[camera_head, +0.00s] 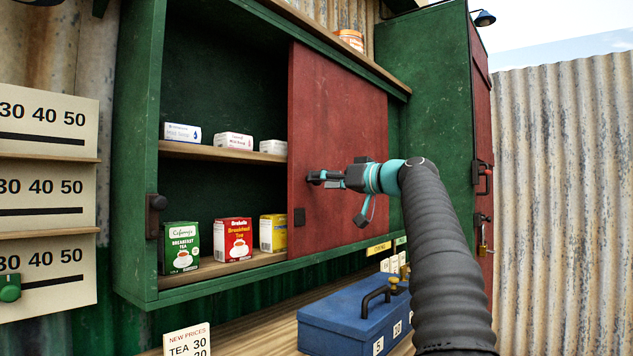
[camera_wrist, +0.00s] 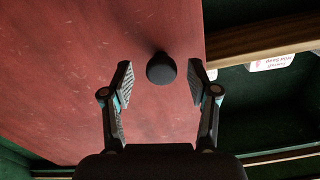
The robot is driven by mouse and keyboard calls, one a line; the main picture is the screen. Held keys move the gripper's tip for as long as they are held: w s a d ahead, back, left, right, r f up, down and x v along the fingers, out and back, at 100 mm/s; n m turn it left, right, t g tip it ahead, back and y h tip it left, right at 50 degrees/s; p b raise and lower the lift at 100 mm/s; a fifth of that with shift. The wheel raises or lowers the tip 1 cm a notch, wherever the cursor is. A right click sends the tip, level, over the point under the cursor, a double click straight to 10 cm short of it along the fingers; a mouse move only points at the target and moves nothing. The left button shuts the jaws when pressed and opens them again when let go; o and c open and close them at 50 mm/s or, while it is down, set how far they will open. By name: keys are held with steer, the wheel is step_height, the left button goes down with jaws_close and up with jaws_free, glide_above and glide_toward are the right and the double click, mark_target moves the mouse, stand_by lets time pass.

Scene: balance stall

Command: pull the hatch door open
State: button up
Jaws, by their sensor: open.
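A red door panel (camera_head: 330,95) covers the right part of the green wall cabinet, and the left part stands uncovered. It fills much of the wrist view (camera_wrist: 80,90), with a round black knob (camera_wrist: 161,69) on it. My gripper (camera_head: 318,177) is open in front of the panel, near its left edge. In the wrist view its fingertips (camera_wrist: 160,84) stand one on either side of the knob, with a gap on both sides. The head view does not show the knob clearly behind the fingers.
Small cartons (camera_head: 233,141) stand on the upper shelf and tea boxes (camera_head: 233,239) on the lower one. A blue cash box (camera_head: 345,322) is on the counter below my arm. A tall green cabinet (camera_head: 437,90) with a padlocked red door (camera_head: 481,120) stands at right.

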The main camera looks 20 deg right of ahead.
steer(key=shift+v, duration=2.9)
steer(key=shift+a, duration=0.1)
steer(key=shift+s, duration=0.1)
